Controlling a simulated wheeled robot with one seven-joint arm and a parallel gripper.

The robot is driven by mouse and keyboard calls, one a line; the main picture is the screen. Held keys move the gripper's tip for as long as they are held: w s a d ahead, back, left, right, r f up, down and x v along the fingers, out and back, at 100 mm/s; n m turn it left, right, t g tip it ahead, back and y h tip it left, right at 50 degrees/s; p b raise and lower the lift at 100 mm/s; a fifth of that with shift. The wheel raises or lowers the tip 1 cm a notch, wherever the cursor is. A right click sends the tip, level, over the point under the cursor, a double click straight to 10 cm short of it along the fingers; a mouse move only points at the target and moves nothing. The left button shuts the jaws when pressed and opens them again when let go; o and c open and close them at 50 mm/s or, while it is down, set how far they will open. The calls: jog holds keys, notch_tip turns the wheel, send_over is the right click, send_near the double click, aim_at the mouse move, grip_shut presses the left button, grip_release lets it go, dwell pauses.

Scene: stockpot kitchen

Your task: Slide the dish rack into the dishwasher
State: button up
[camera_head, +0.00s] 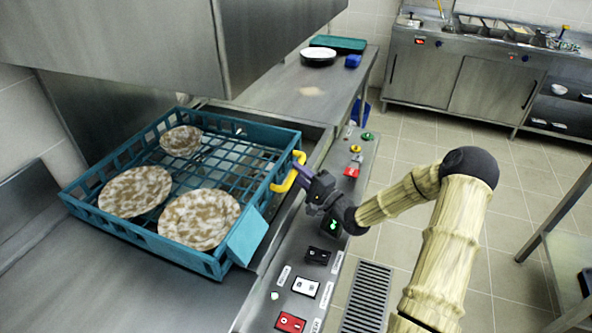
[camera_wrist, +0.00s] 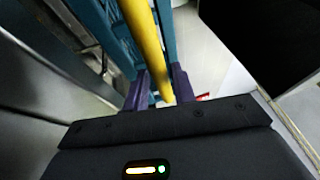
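The teal dish rack (camera_head: 222,262) lies flat on the metal counter, with three brown-and-white mottled plates in it: one at the back (camera_head: 181,141), one at left (camera_head: 135,191) and one at front (camera_head: 200,219). A yellow handle (camera_head: 282,183) is on its right side. My gripper (camera_head: 299,168) is at this handle. In the wrist view the yellow bar (camera_wrist: 143,40) runs between my purple fingers (camera_wrist: 160,92), which appear closed on it. The dishwasher appears to be the steel machine with the raised hood (camera_head: 120,40), above and behind the rack; its inside is mostly hidden.
A control strip with buttons and switches (camera_head: 305,287) runs along the counter's front edge, below my gripper. A further counter (camera_head: 300,95) holds a plate stack (camera_head: 318,57), a teal tray (camera_head: 338,44) and a blue item (camera_head: 353,61). Tiled floor lies open at right.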

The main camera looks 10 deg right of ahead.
jog(key=shift+x, duration=0.75)
grip_shut()
jog(key=shift+w+d, duration=0.1)
